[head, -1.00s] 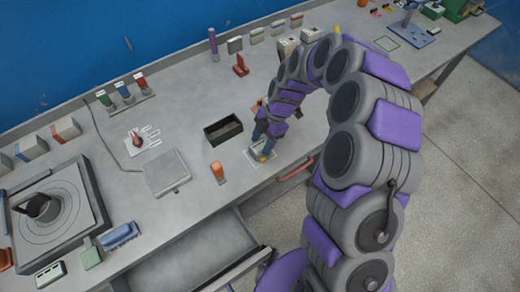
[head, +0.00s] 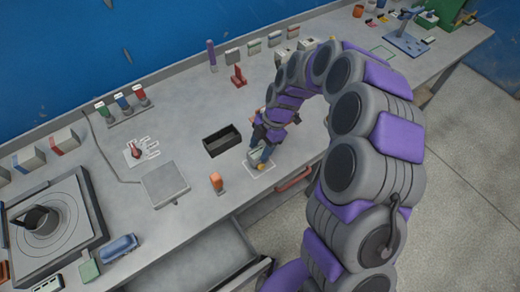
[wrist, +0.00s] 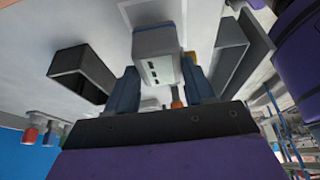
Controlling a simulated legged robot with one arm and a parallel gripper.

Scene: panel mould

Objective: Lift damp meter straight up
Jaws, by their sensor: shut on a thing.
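The damp meter, a pale grey box with dark slots in its end face, shows in the wrist view (wrist: 157,58) between two blue fingers. In the head view the meter (head: 254,157) is small and partly hidden by my gripper (head: 259,161). My gripper is shut on it, one finger against each side, in the wrist view too (wrist: 160,76). The meter is over or on a white-outlined patch (head: 262,182) near the bench's front edge. I cannot tell whether its underside touches the bench.
An open black tray (head: 222,140) lies just left of my gripper, and an orange-topped object (head: 216,182) stands to the front left. A red bench handle (head: 294,178) is close on the right. A flat grey plate (head: 165,183) lies further left; an open drawer (head: 205,262) juts out below.

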